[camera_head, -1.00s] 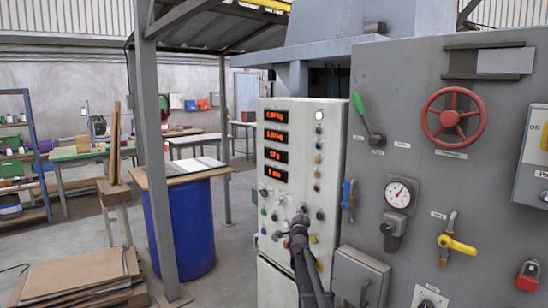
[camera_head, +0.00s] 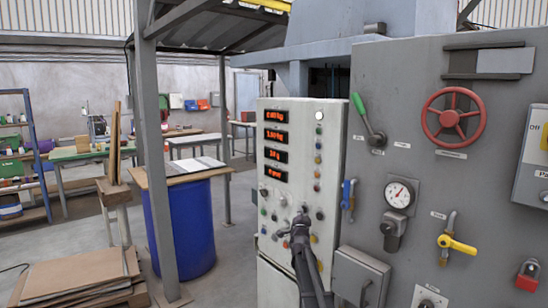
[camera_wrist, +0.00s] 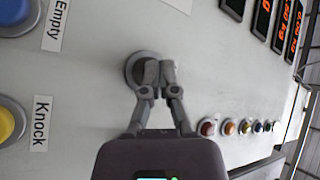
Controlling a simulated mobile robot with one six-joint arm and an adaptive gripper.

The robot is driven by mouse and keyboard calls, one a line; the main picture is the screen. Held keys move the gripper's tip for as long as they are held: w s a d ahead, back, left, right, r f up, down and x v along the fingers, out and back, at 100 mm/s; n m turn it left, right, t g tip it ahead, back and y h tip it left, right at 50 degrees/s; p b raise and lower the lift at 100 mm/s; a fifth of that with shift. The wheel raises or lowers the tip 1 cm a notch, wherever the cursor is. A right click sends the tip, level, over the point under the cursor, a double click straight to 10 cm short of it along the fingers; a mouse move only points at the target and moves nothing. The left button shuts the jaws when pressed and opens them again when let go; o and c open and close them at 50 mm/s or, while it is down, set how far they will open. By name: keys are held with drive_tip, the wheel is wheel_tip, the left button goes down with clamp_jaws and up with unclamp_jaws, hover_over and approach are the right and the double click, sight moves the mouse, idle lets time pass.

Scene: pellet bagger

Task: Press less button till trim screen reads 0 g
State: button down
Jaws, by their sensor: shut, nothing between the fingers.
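My gripper (camera_wrist: 158,72) is shut and empty in the wrist view. Its fingertips are over a dark round button with a grey rim (camera_wrist: 134,66) and cover part of it; whether they touch cannot be told. No label for this button is readable, so I cannot tell if it is the less button. In the head view my gripper (camera_head: 303,212) is at the lower part of the pale control panel (camera_head: 335,130). A red-lit screen there, third from the top (camera_head: 276,155), shows a value that seems to end in g; its digits are too blurred to read surely.
Blue Empty (camera_wrist: 14,12) and yellow Knock (camera_wrist: 8,122) buttons are at the left of the wrist view. Small coloured buttons (camera_wrist: 230,127) line the right. A grey cabinet with a red handwheel (camera_head: 454,118) stands right of the panel; a blue drum (camera_head: 180,225) stands left.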

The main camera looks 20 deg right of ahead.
idle(0.4)
drive_tip(key=shift+s+a, duration=0.25)
drive_tip(key=shift+a, duration=0.4)
drive_tip(key=shift+a, duration=0.1)
drive_tip(key=a, duration=0.1)
drive_tip(key=s+a, duration=0.1)
drive_tip(key=a, duration=0.1)
drive_tip(key=s+a, duration=0.1)
drive_tip(key=a, duration=0.1)
drive_tip(key=shift+a, duration=0.25)
idle(0.4)
drive_tip(key=shift+a, duration=0.1)
idle(0.3)
